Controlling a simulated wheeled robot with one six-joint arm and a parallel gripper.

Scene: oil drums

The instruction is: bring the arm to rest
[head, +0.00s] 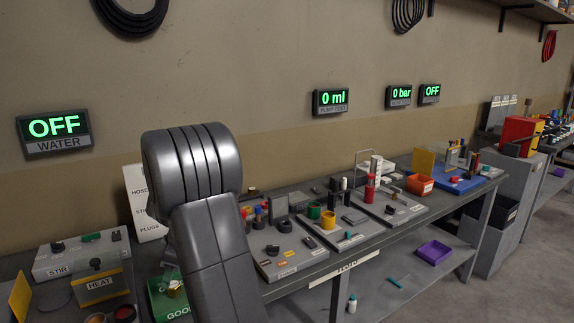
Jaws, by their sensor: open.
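My grey arm (205,210) rises from the bottom of the head view, in front of the left part of the workbench (335,265). Its bent upper joint is above the bench top, against the wall. I cannot make out my gripper in this view. The arm hides part of the bench and some of the things behind it.
Grey boards with small parts (290,255) cover the bench middle. A white HOSE sign (142,200), a STIR unit (82,255) and a HEAT unit (100,286) stand at left. An orange bin (420,184) is farther right; a purple tray (434,252) is on the lower shelf.

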